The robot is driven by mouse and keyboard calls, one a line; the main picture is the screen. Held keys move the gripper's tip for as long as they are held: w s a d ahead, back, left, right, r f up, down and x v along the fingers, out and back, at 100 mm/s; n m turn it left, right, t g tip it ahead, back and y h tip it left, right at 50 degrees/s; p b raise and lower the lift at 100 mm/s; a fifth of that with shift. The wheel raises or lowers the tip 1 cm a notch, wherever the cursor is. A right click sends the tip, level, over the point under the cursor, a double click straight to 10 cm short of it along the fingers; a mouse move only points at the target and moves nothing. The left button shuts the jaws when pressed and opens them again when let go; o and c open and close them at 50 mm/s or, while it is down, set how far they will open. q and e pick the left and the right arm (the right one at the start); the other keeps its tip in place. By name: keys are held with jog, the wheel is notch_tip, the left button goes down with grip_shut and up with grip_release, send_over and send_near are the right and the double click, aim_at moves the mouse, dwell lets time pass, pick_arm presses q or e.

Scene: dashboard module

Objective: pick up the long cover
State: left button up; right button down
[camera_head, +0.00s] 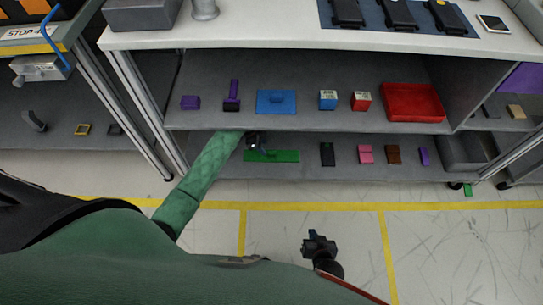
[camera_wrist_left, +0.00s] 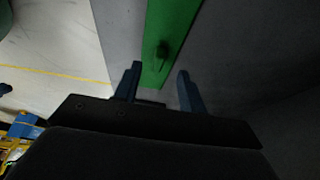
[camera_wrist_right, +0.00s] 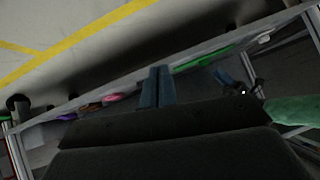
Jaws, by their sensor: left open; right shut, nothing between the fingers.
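The long cover appears to be the long flat green piece (camera_head: 285,156) lying on the lower shelf. My left gripper (camera_head: 254,150) is at its left end, with the arm reaching in under the upper shelf. In the left wrist view the green piece (camera_wrist_left: 176,22) runs between the two spread fingers (camera_wrist_left: 160,84), with a dark knob or its shadow on top. I cannot tell whether the fingers touch it. My right gripper (camera_head: 318,245) is shut and empty over the floor, outside the shelves. In the right wrist view its fingers (camera_wrist_right: 157,85) are together.
On the lower shelf (camera_head: 225,172), a black piece (camera_head: 327,154), a pink piece (camera_head: 365,154), a brown piece (camera_head: 393,154) and a purple piece (camera_head: 424,156) lie to the right. The upper shelf overhead holds a blue plate (camera_head: 277,102) and a red tray (camera_head: 412,102).

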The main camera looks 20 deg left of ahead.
aim_at(271, 152)
pick_arm(q)
jog(key=shift+w+d, duration=0.1)
jog(key=shift+d, duration=0.4)
jog(key=shift+w+d+f, duration=0.1)
jog(key=shift+d+f, duration=0.1)
jog(key=shift+d, duration=0.1)
jog(key=b+x, duration=0.1)
jog(key=x, duration=0.3)
jog(key=shift+d+f, duration=0.1)
jog(key=shift+f, duration=0.15)
pick_arm(e)
jog(key=w+r+t, duration=0.3)
jog(key=w+r, duration=0.3)
jog(key=r, duration=0.3)
jog(key=shift+a+t+y, duration=0.3)
jog(key=shift+a, duration=0.05)
pick_arm(q)
jog(key=shift+c, duration=0.2)
pick_arm(e)
jog(key=shift+w+r, duration=0.1)
pick_arm(q)
grip_shut()
